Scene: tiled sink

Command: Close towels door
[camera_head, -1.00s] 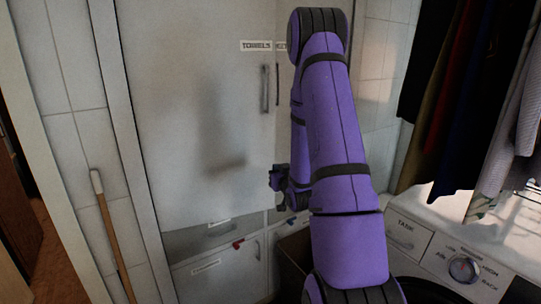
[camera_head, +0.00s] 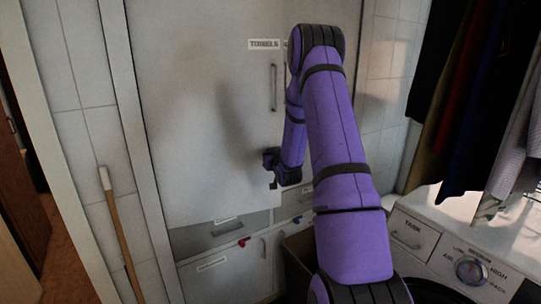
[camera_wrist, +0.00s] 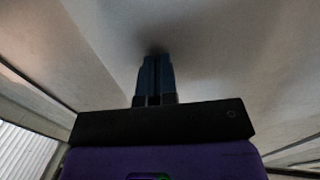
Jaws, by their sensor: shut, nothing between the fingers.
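The towels door (camera_head: 190,130) is a tall pale grey cabinet door with a "TOWELS" label near its right edge and a vertical bar handle (camera_head: 273,88). It looks shut or nearly so; I cannot tell whether a small gap remains. My gripper (camera_head: 268,160) is in front of the door's lower right part, below the handle. In the wrist view my gripper (camera_wrist: 155,72) has its dark fingers together and empty. The tips are at or very near a pale surface, with a dark shadow around them. Contact is not certain. My arm hides the neighbouring door's label and handle.
Labelled drawers (camera_head: 222,231) with small pulls are below the door. A wooden-handled stick (camera_head: 120,225) leans on the tiles at left. A washing machine (camera_head: 455,255) stands at lower right beneath hanging clothes (camera_head: 470,100). A dark basket (camera_head: 297,255) is beside my arm.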

